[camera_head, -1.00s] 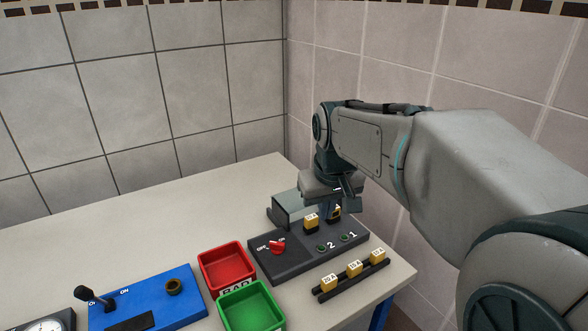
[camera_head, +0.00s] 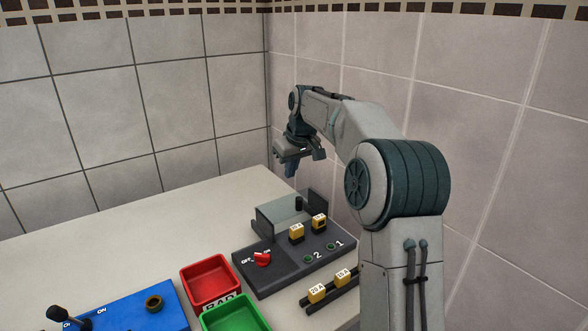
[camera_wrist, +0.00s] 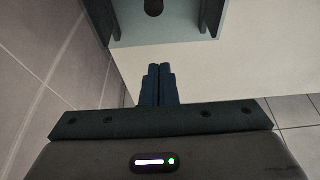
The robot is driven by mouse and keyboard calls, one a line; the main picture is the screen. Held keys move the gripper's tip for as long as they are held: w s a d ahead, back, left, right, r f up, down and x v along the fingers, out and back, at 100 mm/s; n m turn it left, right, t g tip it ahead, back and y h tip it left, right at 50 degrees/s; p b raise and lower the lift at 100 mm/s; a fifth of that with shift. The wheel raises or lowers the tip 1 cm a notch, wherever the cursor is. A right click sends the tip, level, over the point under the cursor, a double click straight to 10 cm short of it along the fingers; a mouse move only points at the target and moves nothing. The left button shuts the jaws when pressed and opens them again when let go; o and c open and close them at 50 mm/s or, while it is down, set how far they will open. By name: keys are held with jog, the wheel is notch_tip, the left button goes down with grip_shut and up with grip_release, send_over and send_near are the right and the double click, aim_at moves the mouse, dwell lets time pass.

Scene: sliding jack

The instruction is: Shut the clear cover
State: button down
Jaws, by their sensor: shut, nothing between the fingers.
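The clear cover (camera_head: 283,212) stands raised at the back edge of the dark switch panel (camera_head: 277,270), behind two yellow fuses (camera_head: 296,233) seated in it. A dark knob (camera_head: 299,203) shows at the cover. My gripper (camera_head: 290,171) is shut and empty, in the air above and behind the cover, apart from it. In the wrist view, the closed fingers (camera_wrist: 158,84) point toward the pale cover (camera_wrist: 170,30), whose upper part is cut off by the picture edge. The panel's red switch (camera_head: 262,259) is in front of the cover.
A red bin (camera_head: 210,285) and a green bin (camera_head: 232,318) stand left of the panel, beside a blue box (camera_head: 125,308). A rail with yellow fuses (camera_head: 316,293) lies in front. The tiled wall rises close at right. The tabletop (camera_head: 130,240) behind is clear.

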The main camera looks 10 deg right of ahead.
send_over(293, 204)
jog(key=w+a, duration=0.1)
jog(key=w, duration=0.2)
jog(key=f, duration=0.6)
jog(key=shift+s, duration=0.25)
jog(key=shift+s+f, duration=0.1)
jog(key=shift+s, duration=0.1)
jog(key=shift+s+d, duration=0.25)
jog(key=shift+s, duration=0.3)
jog(key=shift+s+d, duration=0.25)
jog(key=shift+s, duration=0.25)
jog(key=shift+s+d, duration=0.2)
jog(key=shift+s, duration=0.35)
jog(key=shift+s+d, duration=0.1)
jog(key=shift+s, duration=0.05)
jog(key=s+d+b, duration=0.2)
jog(key=s+b, duration=0.1)
jog(key=s, duration=0.4)
jog(key=shift+d, duration=0.4)
jog(key=shift+f, duration=0.2)
